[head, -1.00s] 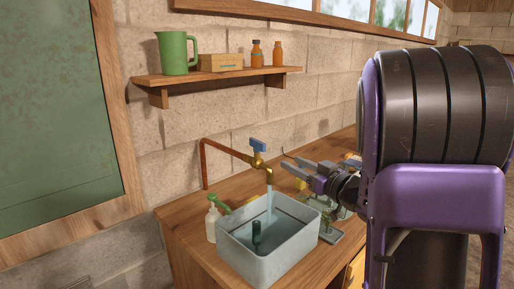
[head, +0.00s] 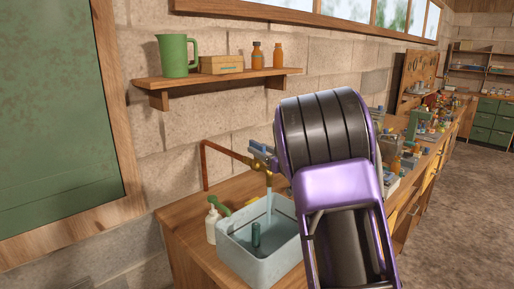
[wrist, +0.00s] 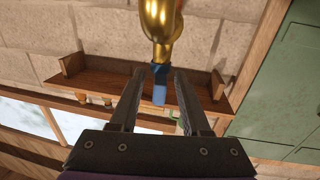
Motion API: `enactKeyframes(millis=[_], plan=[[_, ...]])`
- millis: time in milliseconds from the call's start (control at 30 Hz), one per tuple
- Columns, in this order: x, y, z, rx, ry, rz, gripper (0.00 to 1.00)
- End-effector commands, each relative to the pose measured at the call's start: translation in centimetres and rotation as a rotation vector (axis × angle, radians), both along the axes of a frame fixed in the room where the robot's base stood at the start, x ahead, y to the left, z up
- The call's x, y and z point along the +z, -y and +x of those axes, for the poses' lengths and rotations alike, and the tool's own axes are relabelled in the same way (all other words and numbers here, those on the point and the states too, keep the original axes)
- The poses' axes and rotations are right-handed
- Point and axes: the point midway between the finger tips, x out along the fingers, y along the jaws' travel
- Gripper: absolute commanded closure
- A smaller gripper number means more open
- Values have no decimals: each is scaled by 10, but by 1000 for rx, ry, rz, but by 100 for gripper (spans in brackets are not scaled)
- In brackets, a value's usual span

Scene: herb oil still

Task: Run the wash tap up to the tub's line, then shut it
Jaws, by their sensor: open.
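The brass wash tap (head: 262,166) on the copper pipe is running; a stream of water (head: 269,202) falls into the grey tub (head: 262,272). Water stands in the tub around a dark green upright piece (head: 256,236). I cannot make out the tub's line. My gripper (wrist: 158,78) is open at the tap, with the blue tap handle (wrist: 160,84) between its fingers in the wrist view. A gap shows on the handle's right; contact on the left is unclear. In the head view my arm hides part of the tub's right side and most of the gripper.
A shelf (head: 222,78) above holds a green jug (head: 174,55), a wooden box (head: 221,64) and two orange bottles. The bench (head: 180,225) runs right, crowded with objects.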

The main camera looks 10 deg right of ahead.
Motion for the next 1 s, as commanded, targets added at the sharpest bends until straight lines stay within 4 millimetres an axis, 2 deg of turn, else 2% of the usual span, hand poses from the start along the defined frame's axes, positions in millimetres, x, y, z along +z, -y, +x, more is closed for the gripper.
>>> enactKeyframes(millis=[200, 500, 567, 767, 1000], plan=[[0, -8, 18, 0, 0, 0, 53], [0, -9, 20, -1, 0, 1, 53], [0, -9, 20, -1, 0, 1, 62], [0, -9, 20, 0, 0, 0, 98], [0, -9, 20, 0, 0, 0, 100]])
